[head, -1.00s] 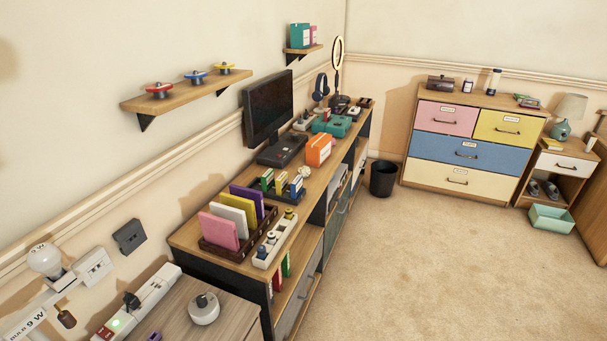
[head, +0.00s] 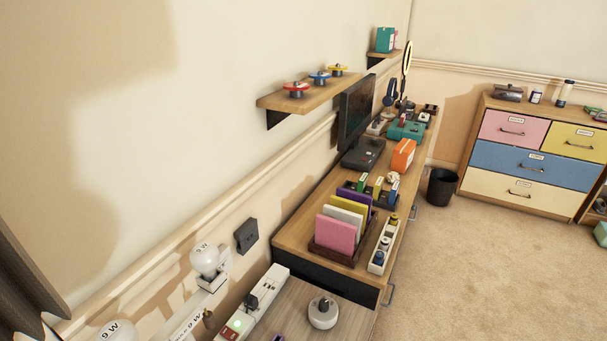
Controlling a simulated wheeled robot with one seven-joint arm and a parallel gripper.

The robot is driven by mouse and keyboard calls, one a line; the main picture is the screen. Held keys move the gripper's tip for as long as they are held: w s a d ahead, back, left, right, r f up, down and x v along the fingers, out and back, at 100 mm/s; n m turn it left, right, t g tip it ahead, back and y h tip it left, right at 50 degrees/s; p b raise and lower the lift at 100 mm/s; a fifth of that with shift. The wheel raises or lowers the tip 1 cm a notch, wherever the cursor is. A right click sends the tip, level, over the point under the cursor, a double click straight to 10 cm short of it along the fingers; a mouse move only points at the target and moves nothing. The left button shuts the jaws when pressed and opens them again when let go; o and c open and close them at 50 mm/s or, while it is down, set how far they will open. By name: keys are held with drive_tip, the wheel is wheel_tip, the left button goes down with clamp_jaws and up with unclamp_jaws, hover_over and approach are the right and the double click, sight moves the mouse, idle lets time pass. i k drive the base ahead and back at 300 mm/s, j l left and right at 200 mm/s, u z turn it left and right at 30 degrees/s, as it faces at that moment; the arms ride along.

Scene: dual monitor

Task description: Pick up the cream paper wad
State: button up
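A small crumpled cream ball, which looks like the cream paper wad (head: 393,178), lies on the long wooden desk (head: 291,236). It sits just in front of the orange box (head: 403,155) and behind the small coloured boxes (head: 378,187). It is small in the picture, so its details are hard to make out. My gripper is not in view.
The monitor (head: 356,108) is behind. A black bin (head: 442,187) stands beyond the desk. Carpet (head: 480,260) at right is clear.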

sight(392, 176)
drive_tip(key=i+l+u, duration=0.65)
drive_tip(key=l+u, duration=0.2)
drive_tip(key=i+l+u, duration=0.1)
drive_tip(key=l+u, duration=0.2)
drive_tip(key=l, duration=0.15)
drive_tip(key=i+l+u, duration=0.1)
drive_tip(key=l+u, duration=0.15)
drive_tip(key=l, duration=0.2)
drive_tip(key=i+l, duration=0.1)
drive_tip(key=l, duration=0.55)
drive_tip(key=i+l+u, duration=0.1)
drive_tip(key=l, duration=0.5)
drive_tip(key=i+l, duration=0.15)
drive_tip(key=l, duration=0.5)
drive_tip(key=i+l, duration=0.1)
drive_tip(key=l, duration=0.55)
drive_tip(key=u, duration=0.05)
